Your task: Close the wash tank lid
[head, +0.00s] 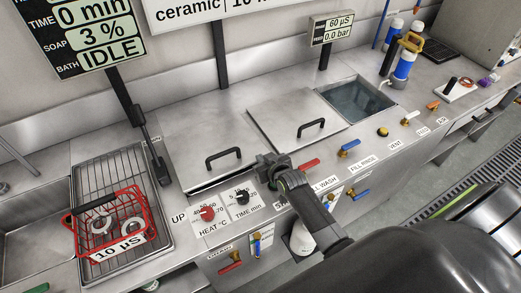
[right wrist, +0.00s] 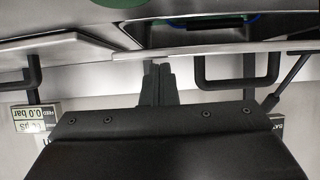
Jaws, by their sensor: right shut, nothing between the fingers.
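The left tank lid (head: 205,155), a grey plate with a black bar handle (head: 223,158), lies over the tank behind the heat and time knobs; I take it for the wash tank lid. A dark gap shows along its front edge, so it looks slightly raised. Its handle probably shows in the right wrist view (right wrist: 240,72), where the picture is upside down and a dark opening (right wrist: 200,32) shows beside it. My right gripper (head: 265,161) is shut and empty near this lid's right front corner; its fingers show in the wrist view (right wrist: 158,84). My left gripper is out of view.
A second lid (head: 285,108) with a black handle lies to the right, beside an open tank of water (head: 355,98). A red basket (head: 108,225) with metal rings stands on the drain rack (head: 95,175) at left. Knobs (head: 207,213) and valve levers line the front.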

